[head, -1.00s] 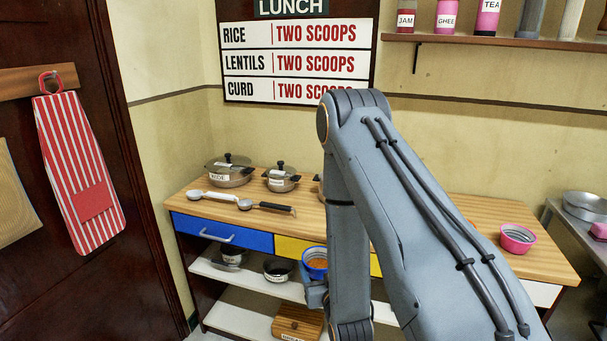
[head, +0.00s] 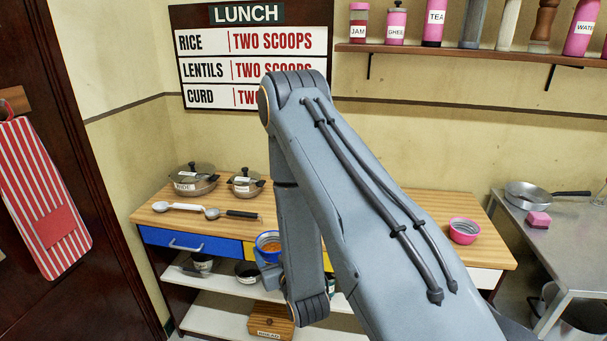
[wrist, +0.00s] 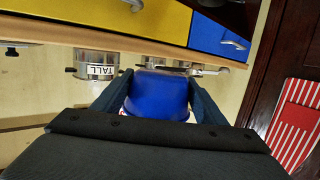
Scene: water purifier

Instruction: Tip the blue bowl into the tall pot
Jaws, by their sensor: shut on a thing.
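The blue bowl (head: 268,240) holds something orange and is in front of the drawers in the head view. My gripper (wrist: 157,92) is shut on the blue bowl, which also shows between the fingers in the wrist view (wrist: 160,97). A steel pot labelled TALL (wrist: 97,66) is in the wrist view, to the left of the bowl and apart from it. In the head view my arm hides much of the lower shelf, and I cannot clearly pick out the tall pot there.
Lidded pots (head: 193,180), two ladles (head: 205,209) and a pink bowl (head: 464,231) are on the wooden counter (head: 425,205). Below are the blue drawer (head: 185,243), a white shelf with small pots, and a wooden box (head: 271,320). A metal table (head: 545,255) stands at the right.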

